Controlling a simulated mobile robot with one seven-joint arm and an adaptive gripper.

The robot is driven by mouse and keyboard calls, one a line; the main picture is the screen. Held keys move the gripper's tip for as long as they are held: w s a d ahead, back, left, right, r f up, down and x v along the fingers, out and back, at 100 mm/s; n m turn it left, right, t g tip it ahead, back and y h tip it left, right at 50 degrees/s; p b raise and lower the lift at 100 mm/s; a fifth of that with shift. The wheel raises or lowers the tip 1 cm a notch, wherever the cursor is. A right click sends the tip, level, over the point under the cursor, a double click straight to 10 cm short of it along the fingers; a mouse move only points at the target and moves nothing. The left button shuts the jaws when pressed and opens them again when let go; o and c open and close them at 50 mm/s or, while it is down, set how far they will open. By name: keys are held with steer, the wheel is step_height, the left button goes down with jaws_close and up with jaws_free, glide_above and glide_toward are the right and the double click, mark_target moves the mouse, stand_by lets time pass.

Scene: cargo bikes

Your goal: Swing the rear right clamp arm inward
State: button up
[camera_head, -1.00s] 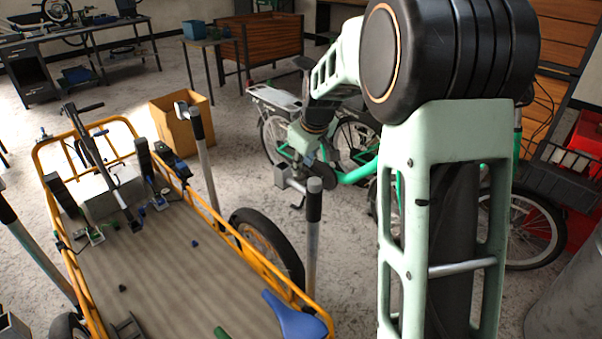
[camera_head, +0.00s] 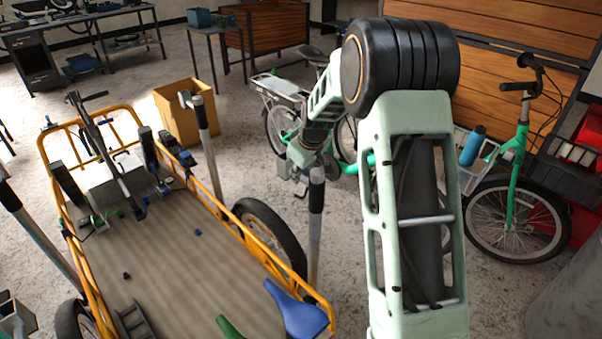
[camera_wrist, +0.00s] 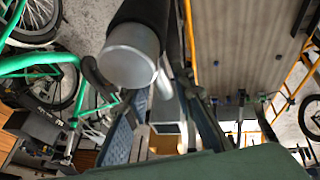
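The nearer right post (camera_head: 316,220) stands upright beside the orange cargo bike (camera_head: 215,226), with a black sleeve at its top. Its clamp arm (camera_wrist: 168,112) shows in the wrist view as a short bar ending in a grey block; in the head view my gripper mostly hides it. My gripper (camera_head: 298,167) is low, just left of the post's top. In the wrist view my gripper (camera_wrist: 165,118) is open, with one finger on each side of the grey block. Contact with the block cannot be told. The post's round metal end (camera_wrist: 131,55) is close to the fingers.
The farther right post (camera_head: 208,145) with its own clamp stands near a cardboard box (camera_head: 183,115). A rear wheel (camera_head: 268,238) and a blue saddle (camera_head: 297,312) are near the nearer post. A green bicycle (camera_head: 512,180) stands behind my arm.

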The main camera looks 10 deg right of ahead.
steer(key=shift+f, duration=0.1)
steer(key=shift+c, duration=0.7)
jaws_close()
steer(key=shift+a, duration=0.1)
steer(key=s+n+g+y, duration=0.4)
steer(key=s+n, duration=0.4)
steer(key=n, duration=1)
steer(key=shift+s+a+g+p, duration=0.2)
steer(key=shift+a+g+p, duration=0.2)
steer(key=shift+g, duration=0.5)
